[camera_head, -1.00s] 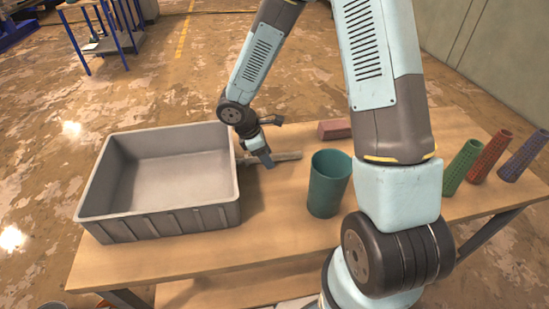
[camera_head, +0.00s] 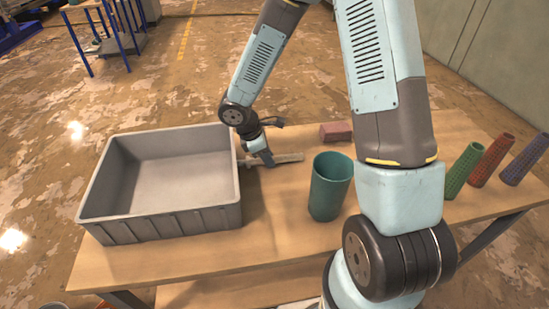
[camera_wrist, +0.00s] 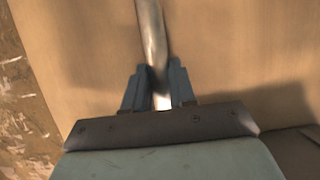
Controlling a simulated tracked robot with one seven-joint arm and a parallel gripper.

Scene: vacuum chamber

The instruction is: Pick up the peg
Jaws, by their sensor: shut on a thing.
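The peg (camera_head: 287,158) is a thin grey-metallic rod on the wooden table, between the grey bin and the teal cup. In the wrist view the peg (camera_wrist: 151,35) runs from the top edge down between the two fingers. My gripper (camera_head: 267,161) is at the peg; in the wrist view my gripper (camera_wrist: 157,72) has its blue-grey fingers shut on it from both sides. The part of the peg between the fingers is partly hidden. I cannot tell whether it touches the table.
A large empty grey bin (camera_head: 160,222) stands left of the peg. A teal cup (camera_head: 329,190) stands upright to the right. A reddish block (camera_head: 336,131) lies behind. Green (camera_head: 463,170), red (camera_head: 490,160) and purple (camera_head: 525,158) perforated cylinders stand tilted at the far right.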

